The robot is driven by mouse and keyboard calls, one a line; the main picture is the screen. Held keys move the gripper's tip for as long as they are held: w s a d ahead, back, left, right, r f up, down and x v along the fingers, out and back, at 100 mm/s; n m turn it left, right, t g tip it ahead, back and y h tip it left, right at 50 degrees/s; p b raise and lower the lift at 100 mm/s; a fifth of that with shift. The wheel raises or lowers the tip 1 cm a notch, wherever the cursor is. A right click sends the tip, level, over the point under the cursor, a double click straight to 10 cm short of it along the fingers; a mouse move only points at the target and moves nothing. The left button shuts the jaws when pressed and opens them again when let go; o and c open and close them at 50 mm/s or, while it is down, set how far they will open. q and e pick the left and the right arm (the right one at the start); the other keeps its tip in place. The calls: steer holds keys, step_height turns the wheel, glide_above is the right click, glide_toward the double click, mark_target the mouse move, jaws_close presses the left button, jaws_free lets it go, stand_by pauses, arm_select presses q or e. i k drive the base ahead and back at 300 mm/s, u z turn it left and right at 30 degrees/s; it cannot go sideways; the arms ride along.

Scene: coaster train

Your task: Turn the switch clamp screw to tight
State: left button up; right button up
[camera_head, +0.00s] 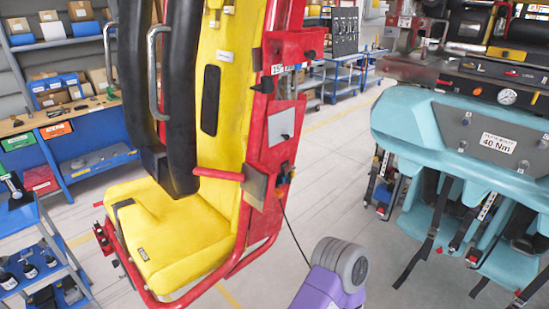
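A yellow coaster seat (185,238) in a red frame (268,215) with black padded restraints (180,110) fills the left middle. On the frame's right side, a red panel carries a grey plate (281,125). Below it are a brownish grey plate (255,186) and a small orange and dark part (284,182) with a thin cable hanging down. I cannot make out a switch clamp screw or its setting. A purple and grey link of my arm shows at the bottom centre, below and right of the seat. Neither gripper shows.
Turquoise seats (440,130) labelled "40 Nm", with hanging straps, stand at the right. A blue shelf (95,155) with bins and a blue cart (45,260) are at the left. Workbenches (345,75) stand behind. The floor between the seats is clear.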

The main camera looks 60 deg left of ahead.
mark_target(287, 167)
steer(key=u, duration=1.1)
steer(key=i, duration=1.05)
steer(key=u, duration=1.1)
